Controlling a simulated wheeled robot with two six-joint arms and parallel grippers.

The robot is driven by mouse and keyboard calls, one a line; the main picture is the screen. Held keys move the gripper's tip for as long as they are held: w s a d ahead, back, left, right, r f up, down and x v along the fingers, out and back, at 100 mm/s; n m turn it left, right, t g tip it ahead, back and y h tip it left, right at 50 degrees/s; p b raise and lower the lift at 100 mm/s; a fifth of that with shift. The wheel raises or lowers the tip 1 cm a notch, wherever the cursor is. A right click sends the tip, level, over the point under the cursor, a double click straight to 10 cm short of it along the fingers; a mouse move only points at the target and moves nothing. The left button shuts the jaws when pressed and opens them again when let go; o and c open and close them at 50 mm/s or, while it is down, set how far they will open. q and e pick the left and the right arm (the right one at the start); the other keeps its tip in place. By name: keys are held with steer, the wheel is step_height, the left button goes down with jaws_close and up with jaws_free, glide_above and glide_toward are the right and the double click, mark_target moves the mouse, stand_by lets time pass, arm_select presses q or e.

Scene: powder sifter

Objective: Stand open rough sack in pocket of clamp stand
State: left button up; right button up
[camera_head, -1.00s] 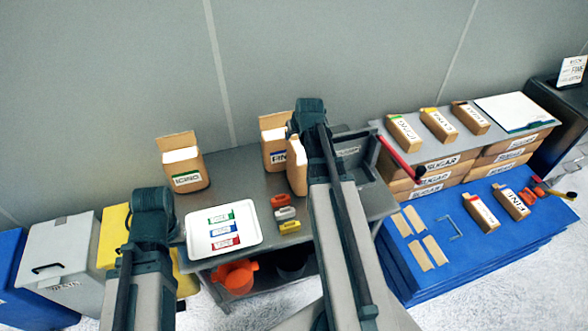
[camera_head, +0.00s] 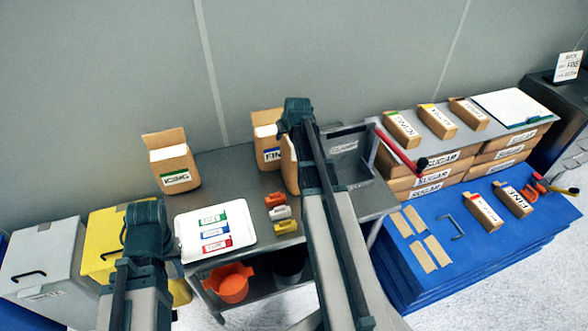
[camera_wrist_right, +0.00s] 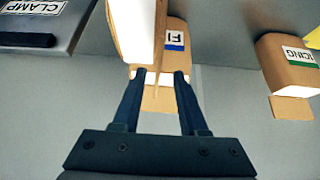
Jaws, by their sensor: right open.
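An open tan sack (camera_head: 289,166) with its label out of sight stands on the grey table, partly hidden by my right arm. I cannot confirm it is the rough one. My right gripper (camera_wrist_right: 159,77) is open at its upper edge; a thin tan flap shows edge-on between the fingers, and the sack (camera_wrist_right: 124,28) shows just beyond them. The grey clamp stand (camera_head: 368,166) is right of it, its CLAMP label also visible in the right wrist view (camera_wrist_right: 32,7). My left gripper (camera_head: 147,222) is near the white tray; its fingers are hidden.
Open FINE (camera_head: 266,135) and ICING (camera_head: 173,165) sacks stand at the table's back. The white tray (camera_head: 246,236) and coloured blocks (camera_head: 280,212) lie in front. A red-handled lever (camera_head: 400,150) juts out right of the clamp stand. Tabletop between ICING and FINE is clear.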

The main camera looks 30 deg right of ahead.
mark_target(285, 136)
steer(key=b+x, duration=0.2)
steer(key=x, duration=0.2)
steer(key=shift+d+r, duration=0.1)
steer(key=shift+r, duration=0.1)
jaws_close()
stand_by(1.2)
